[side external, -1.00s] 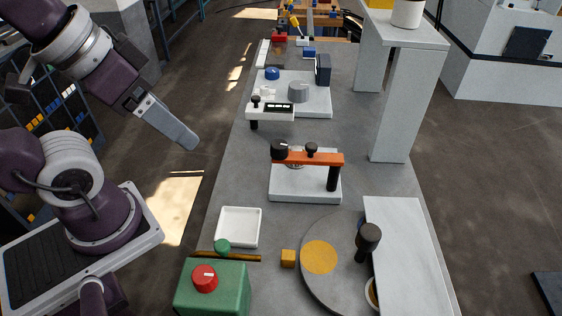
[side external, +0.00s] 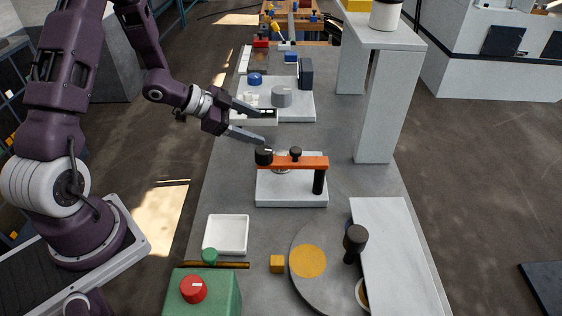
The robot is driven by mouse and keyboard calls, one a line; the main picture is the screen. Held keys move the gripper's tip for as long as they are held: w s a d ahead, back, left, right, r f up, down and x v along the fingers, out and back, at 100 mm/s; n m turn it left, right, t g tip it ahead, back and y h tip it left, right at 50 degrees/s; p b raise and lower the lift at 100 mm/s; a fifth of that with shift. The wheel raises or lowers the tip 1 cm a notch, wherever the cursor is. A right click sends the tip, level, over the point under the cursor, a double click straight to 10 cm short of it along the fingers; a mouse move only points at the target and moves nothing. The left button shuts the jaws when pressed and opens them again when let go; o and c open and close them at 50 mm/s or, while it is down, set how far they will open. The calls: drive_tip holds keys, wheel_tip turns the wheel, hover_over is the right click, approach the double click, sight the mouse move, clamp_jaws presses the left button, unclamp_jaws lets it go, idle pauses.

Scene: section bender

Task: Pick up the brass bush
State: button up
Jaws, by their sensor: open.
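My gripper (side external: 264,130) is open, with two grey fingers apart and nothing seen between them. It hangs over the bench, just behind and left of the orange-barred fixture (side external: 300,162). No piece can be named the brass bush with certainty. A small brass-coloured block (side external: 277,264) sits on the bench left of the round grey disc (side external: 327,298). A flat gold round patch (side external: 308,261) lies on that disc. A round cup or ring with a brown inside (side external: 363,292) is partly hidden by the white panel (side external: 390,245). My gripper is well away from these.
A white tray (side external: 226,249), a brass-coloured rod (side external: 222,265) and a green box with a red knob (side external: 193,289) are at the front left. A dark post (side external: 355,243) stands by the disc. A tall white stand (side external: 378,110) edges the right side. Another white fixture (side external: 302,112) lies behind.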

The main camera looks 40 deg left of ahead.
drive_tip(key=s+d+f+h, duration=0.1)
drive_tip(key=s+h, duration=0.1)
drive_tip(key=s+d+f+h, duration=0.1)
drive_tip(key=d+f+h, duration=0.1)
drive_tip(key=shift+s+d+f, duration=0.1)
drive_tip(key=shift+s+d, duration=0.05)
drive_tip(key=shift+s, duration=0.25)
drive_tip(key=shift+h, duration=0.3)
drive_tip(key=x, duration=0.6)
drive_tip(key=shift+w+d+f, duration=0.1)
drive_tip(key=shift+d+f, duration=0.2)
drive_tip(key=shift+f, duration=0.1)
clamp_jaws()
